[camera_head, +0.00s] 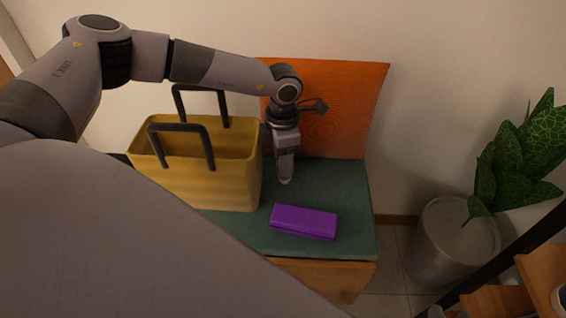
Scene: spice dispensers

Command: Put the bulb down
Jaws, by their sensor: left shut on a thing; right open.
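My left gripper (285,172) points down over the green seat of the bench (345,190), just right of the yellow basket. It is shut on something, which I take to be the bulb. The bulb cannot be made out clearly; only a small greyish rounded end shows at the fingertips, and I cannot tell it from the fingers. Whether it touches the seat is unclear. A purple case (304,222) lies on the seat in front of the gripper, apart from it. My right gripper is not in view.
A yellow basket (225,185) with two dark handles stands on the bench close to my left gripper. The orange backrest (345,100) rises behind. The seat's right part is clear. A plant in a grey pot (450,245) and a wooden shelf (545,270) are at the right.

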